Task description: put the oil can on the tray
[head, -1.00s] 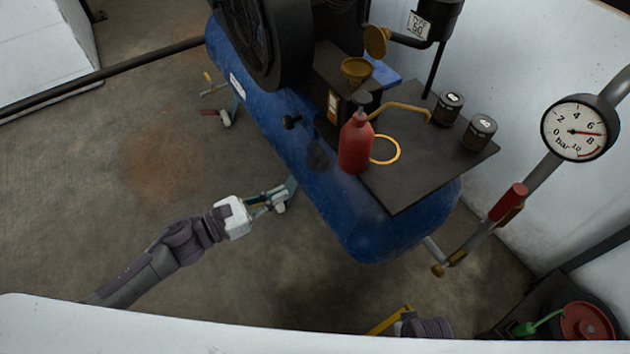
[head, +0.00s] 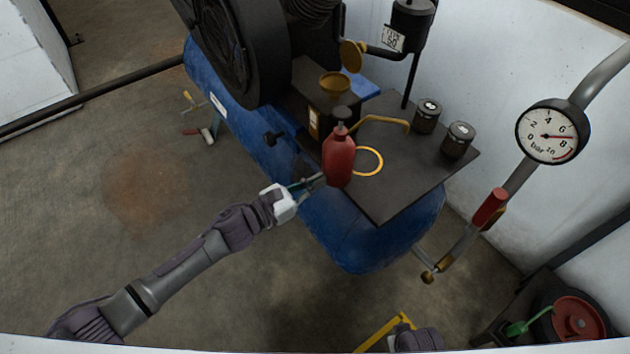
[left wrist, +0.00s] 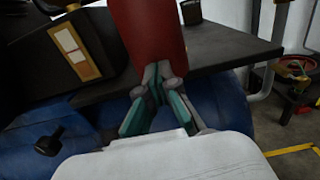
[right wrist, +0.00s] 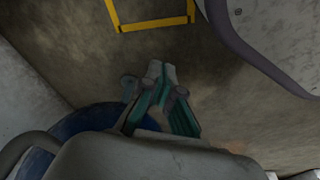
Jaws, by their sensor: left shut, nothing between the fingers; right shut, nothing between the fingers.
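The red can (head: 339,162), which I take for the oil can, stands upright with a dark top at the left edge of a dark flat plate (head: 395,200) on the blue tank. My left gripper (head: 320,179) is shut and empty, its tips close to the can's lower left side. In the left wrist view the tips (left wrist: 158,72) overlap the red can (left wrist: 148,35); I cannot tell if they touch. A flat blue piece (head: 362,88) shows partly behind the brass funnel; I cannot tell which surface is the tray. My right gripper (right wrist: 160,72) is shut and empty above the floor.
A yellow ring (head: 380,161) lies beside the can. A bent brass tube (head: 385,120) and two dark jars (head: 427,116) (head: 458,139) are farther back. A brass funnel (head: 335,85) stands behind the can. A pressure gauge (head: 550,133) is at right. The plate's front is bare.

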